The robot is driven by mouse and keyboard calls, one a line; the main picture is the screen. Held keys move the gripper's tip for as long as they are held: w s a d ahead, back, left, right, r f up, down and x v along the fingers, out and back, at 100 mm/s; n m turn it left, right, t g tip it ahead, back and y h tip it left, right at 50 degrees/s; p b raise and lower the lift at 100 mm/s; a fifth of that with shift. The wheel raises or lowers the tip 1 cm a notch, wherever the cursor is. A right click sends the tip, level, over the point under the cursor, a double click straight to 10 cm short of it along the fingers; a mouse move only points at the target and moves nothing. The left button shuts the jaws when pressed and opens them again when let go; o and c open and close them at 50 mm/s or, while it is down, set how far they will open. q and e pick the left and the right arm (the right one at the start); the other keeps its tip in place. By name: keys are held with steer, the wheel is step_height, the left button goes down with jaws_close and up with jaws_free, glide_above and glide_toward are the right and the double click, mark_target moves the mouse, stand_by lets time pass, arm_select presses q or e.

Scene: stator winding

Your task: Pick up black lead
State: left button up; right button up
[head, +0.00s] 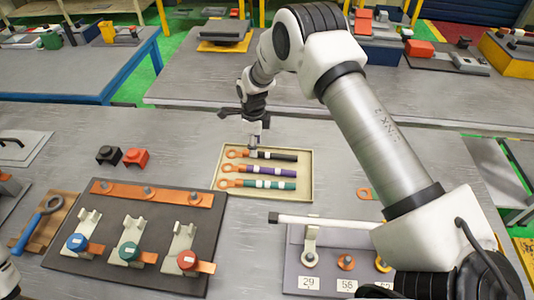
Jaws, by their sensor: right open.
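The black lead (284,157) lies in a shallow beige tray (306,190), in the row farthest from me. It has an orange ring lug at its left end and white bands. A purple lead (286,172) and a green lead (284,185) lie parallel to it in the same tray. My right gripper (253,147) points down at the left part of the black lead, close to its lug. It is open; whether its fingers touch the lead I cannot tell. My left gripper is out of view.
A dark board (150,210) with a copper bar and several terminals stands left of the tray. Black (109,155) and red (136,158) blocks sit behind it. A numbered panel (330,270) with ring lugs is at front right. A blue-handled wrench (40,217) lies at left.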

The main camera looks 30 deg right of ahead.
step_height(320, 180, down, 3)
steer(key=shift+s+r, duration=0.1)
steer(key=shift+r, duration=0.1)
steer(key=shift+f, duration=0.25)
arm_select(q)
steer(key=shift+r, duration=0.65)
arm_select(e)
jaws_close()
steer(key=shift+r, duration=0.1)
